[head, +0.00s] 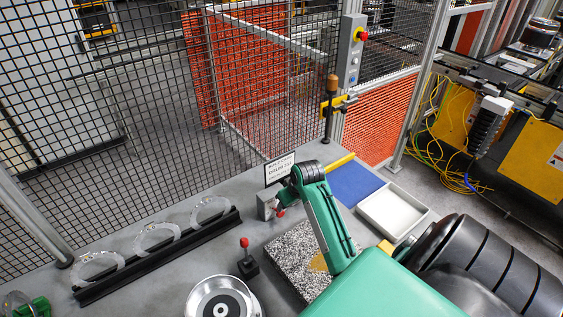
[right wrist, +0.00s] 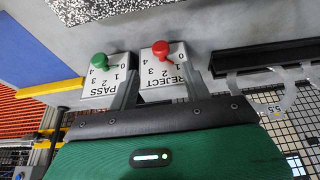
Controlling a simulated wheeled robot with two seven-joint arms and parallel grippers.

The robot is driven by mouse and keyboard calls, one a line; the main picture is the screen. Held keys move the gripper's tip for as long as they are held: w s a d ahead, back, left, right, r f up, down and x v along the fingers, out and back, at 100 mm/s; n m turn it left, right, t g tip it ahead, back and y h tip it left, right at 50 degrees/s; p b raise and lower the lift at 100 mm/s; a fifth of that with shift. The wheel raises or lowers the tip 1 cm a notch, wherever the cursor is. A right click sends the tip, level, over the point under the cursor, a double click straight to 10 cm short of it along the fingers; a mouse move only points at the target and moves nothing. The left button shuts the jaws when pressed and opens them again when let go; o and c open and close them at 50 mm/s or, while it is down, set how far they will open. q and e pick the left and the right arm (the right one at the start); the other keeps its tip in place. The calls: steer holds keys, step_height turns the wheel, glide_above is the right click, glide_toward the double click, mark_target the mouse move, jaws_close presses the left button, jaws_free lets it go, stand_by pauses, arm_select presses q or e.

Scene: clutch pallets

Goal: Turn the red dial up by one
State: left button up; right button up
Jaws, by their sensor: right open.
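The red dial (right wrist: 160,48) sits on a grey box (right wrist: 166,86) marked REJECT, with numbers around it. The lettering is upside down in the right wrist view, and I cannot tell for sure which number the dial points at. A green dial (right wrist: 99,61) sits on a similar PASS box (right wrist: 108,89) to its left. My right gripper (right wrist: 160,78) is open, its two dark fingers on either side of the lower REJECT box, with nothing held and the dial beyond the tips. In the head view my green right arm hides most of the boxes. My left gripper is not in view.
A black rail (head: 160,257) with clear rings stands at the left of the table. A red-knobbed lever (head: 247,259), a round metal part (head: 205,297) and a speckled stone slab (head: 285,255) are nearby. A white tray (head: 425,211) and blue mat (head: 352,183) lie right.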

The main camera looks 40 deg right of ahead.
steer(key=p+x, duration=0.2)
steer(key=x, duration=0.6)
steer(key=shift+w, duration=0.15)
steer(key=shift+w+f, duration=0.2)
steer(key=shift+f, duration=0.45)
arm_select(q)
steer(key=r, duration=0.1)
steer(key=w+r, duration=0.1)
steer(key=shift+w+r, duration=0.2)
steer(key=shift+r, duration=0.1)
arm_select(e)
steer(key=c, duration=0.9)
